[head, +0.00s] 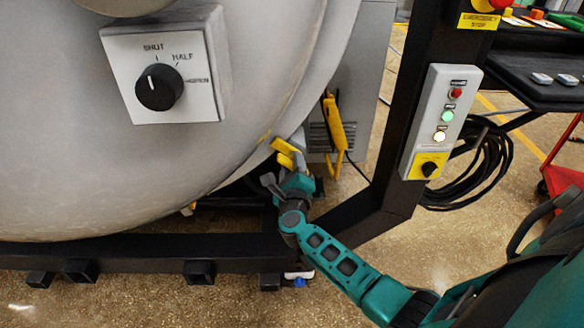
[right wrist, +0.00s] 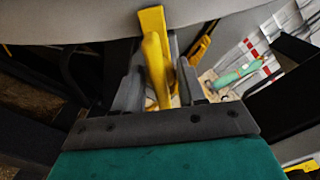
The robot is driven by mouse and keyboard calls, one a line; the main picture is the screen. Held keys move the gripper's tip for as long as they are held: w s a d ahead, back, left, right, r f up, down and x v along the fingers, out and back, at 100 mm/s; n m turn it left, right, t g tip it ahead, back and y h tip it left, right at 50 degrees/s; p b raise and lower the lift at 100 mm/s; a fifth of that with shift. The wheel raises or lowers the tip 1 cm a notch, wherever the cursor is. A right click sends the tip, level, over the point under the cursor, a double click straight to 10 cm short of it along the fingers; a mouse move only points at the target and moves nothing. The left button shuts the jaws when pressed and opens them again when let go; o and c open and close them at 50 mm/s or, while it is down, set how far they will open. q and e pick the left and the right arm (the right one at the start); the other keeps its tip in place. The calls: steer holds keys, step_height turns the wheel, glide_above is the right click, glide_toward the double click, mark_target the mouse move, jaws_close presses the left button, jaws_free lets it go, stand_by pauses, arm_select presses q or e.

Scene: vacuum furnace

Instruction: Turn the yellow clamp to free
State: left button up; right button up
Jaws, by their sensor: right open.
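The yellow clamp (head: 285,150) sits low at the right edge of the big grey round door. My right gripper (head: 283,172) is just below it, reaching up from the lower right. In the right wrist view the clamp (right wrist: 154,50) stands upright between the two dark fingers of my right gripper (right wrist: 160,80). The fingers are open and lie on either side of it. I cannot tell whether either finger touches it. The clamp's lower end is partly hidden by the gripper. My left gripper is not in view.
A black knob (head: 159,87) marked SHUT and HALF is on the door. Another yellow part (head: 334,124) hangs by the grey cabinet to the right. A black frame post (head: 405,130) carries a button panel (head: 440,122). Coiled black cable (head: 480,165) hangs behind it.

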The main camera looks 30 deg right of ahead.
steer(key=shift+c, duration=0.4)
jaws_close()
